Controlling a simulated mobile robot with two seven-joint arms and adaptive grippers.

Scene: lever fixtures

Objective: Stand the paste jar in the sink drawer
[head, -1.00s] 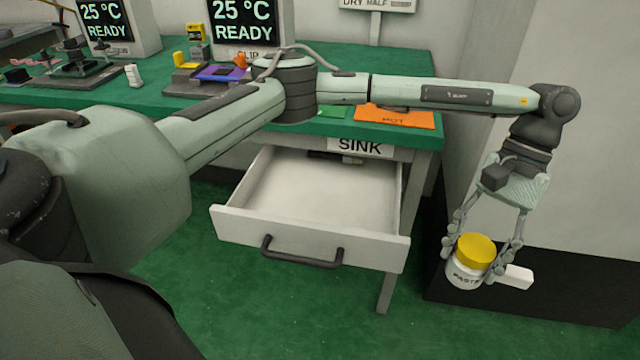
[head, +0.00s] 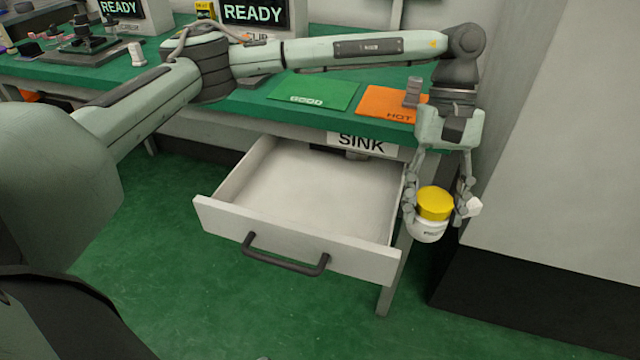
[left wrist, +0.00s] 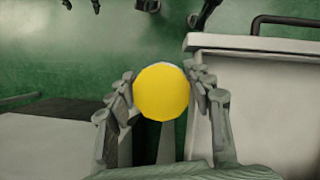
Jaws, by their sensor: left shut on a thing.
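The paste jar (head: 428,230) is white with a yellow lid and a label on its side. My left gripper (head: 437,208) is shut on it and holds it upright, pointing down, just right of the drawer's right wall in the head view. In the left wrist view the yellow lid (left wrist: 162,92) sits between the fingers of the left gripper (left wrist: 162,95). The sink drawer (head: 300,195) is pulled open below the SINK label (head: 362,142). Its visible floor looks bare, with a dark item at the back partly hidden under the table edge. My right gripper does not show.
The drawer's dark handle (head: 285,256) sticks out in front. The green table (head: 230,112) above carries a green GOOD mat (head: 314,92) and an orange HOT mat (head: 392,104). A table leg (head: 392,285) stands below the drawer's right side. A pale cabinet with a black base (head: 540,290) stands at right.

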